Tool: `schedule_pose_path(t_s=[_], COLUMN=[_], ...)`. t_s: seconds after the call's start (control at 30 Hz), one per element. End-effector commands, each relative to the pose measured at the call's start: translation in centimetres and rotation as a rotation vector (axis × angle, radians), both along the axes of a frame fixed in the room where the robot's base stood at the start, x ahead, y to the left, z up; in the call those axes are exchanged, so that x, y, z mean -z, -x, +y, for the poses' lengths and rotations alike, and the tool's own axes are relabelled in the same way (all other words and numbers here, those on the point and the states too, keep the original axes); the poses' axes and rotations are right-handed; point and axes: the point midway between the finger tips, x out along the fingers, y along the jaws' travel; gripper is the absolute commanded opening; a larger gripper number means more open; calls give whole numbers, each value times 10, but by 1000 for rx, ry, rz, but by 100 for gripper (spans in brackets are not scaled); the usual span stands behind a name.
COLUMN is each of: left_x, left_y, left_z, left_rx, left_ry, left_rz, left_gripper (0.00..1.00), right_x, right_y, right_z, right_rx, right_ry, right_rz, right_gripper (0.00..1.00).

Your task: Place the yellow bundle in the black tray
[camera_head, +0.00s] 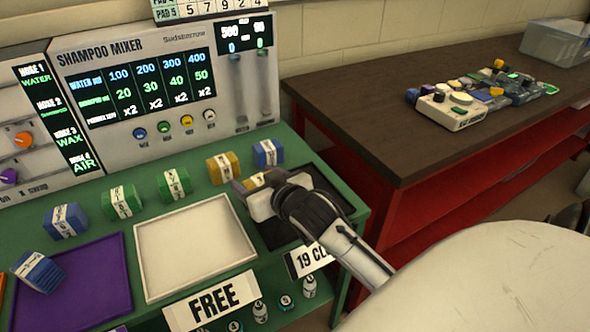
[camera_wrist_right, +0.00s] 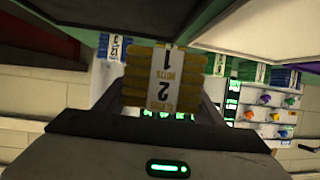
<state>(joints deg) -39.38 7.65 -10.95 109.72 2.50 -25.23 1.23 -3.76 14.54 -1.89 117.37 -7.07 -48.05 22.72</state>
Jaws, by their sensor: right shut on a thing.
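A yellow bundle (camera_head: 254,181) with a white paper band is between the fingers of my right gripper (camera_head: 258,188), over the far-left part of the black tray (camera_head: 280,234). In the right wrist view the same bundle (camera_wrist_right: 135,82) fills the space between the fingers, its printed label facing the camera. The right gripper is shut on it. My wrist hides much of the tray, and I cannot tell whether the bundle touches its floor. Another yellow bundle (camera_head: 217,174) stands on the green bench behind the trays. My left gripper is not in view.
A blue bundle (camera_head: 267,153) stands behind the black tray. Green bundles (camera_head: 174,184) and more blue ones line the bench. An empty white tray (camera_head: 195,248) and a purple tray (camera_head: 95,285) lie left. A dark table (camera_head: 400,105) stands at right.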

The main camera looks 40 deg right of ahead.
Motion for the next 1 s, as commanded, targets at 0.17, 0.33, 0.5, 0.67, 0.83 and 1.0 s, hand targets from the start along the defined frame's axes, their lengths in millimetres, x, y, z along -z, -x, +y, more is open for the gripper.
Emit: schedule_pose_path(t_s=[0.17, 0.33, 0.5, 0.67, 0.83, 1.0], left_x=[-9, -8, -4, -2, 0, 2], left_y=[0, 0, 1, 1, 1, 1], left_z=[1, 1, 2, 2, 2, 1], left_rx=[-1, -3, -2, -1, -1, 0], left_ry=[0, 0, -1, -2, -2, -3], left_rz=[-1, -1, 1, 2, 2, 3], left_gripper=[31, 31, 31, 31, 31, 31], right_x=[-35, -36, -2, 17, 37, 55], right_y=[-41, -52, -51, -52, -51, -52], right_z=[-35, -46, -46, -46, -46, -46], right_rx=[58, 76, 78, 77, 76, 76], right_ry=[0, -1, -1, 0, 0, 0], right_rz=[-5, 2, 5, 1, 2, -1], right_gripper=[37, 37, 37, 37, 37, 37])
